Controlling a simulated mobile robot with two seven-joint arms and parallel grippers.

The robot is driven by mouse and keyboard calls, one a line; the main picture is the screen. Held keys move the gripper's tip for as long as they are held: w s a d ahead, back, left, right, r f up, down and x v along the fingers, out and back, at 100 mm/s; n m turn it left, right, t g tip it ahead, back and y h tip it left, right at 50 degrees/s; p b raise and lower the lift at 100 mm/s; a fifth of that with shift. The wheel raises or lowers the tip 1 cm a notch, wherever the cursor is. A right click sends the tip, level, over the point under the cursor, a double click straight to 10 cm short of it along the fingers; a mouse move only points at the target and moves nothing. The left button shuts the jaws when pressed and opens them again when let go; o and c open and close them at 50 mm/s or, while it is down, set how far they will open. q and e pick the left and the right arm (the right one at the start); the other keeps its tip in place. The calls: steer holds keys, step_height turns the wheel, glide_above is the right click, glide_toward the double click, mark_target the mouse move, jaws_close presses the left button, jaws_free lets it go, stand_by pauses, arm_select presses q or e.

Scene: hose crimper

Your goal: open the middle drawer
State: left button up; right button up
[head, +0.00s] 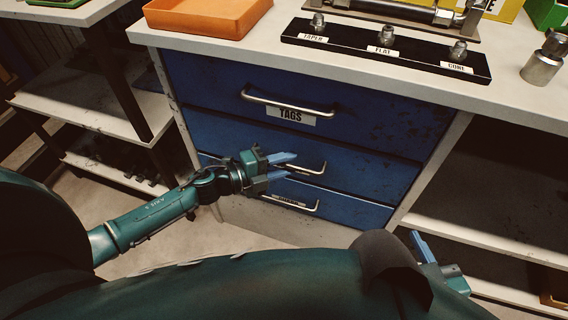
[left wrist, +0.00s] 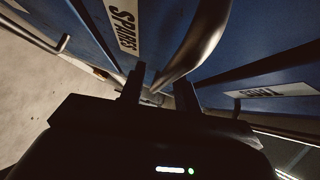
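The blue middle drawer (head: 365,180) sits below the top drawer and looks closed. Its metal handle (head: 322,168) shows at its right end; my left gripper hides the rest and the label in the head view. In the left wrist view the label (left wrist: 125,24) reads SPARES, and the curved handle (left wrist: 197,42) runs down toward the gap between the fingers. My left gripper (head: 293,164) is open at this handle, its fingers (left wrist: 159,88) apart on either side of it; contact cannot be told. My right gripper (head: 438,264) is low at the right, partly hidden, away from the drawers.
The top drawer (head: 380,120), labelled TAGS, and the bottom drawer (head: 345,208) look closed. The worktop (head: 235,58) above carries an orange tray (head: 205,18) and a black fitting rack (head: 400,65). Open shelves stand on both sides. Bare floor (head: 265,222) lies in front.

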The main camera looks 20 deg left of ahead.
arm_select(q)
steer(key=shift+c, duration=0.4)
jaws_close()
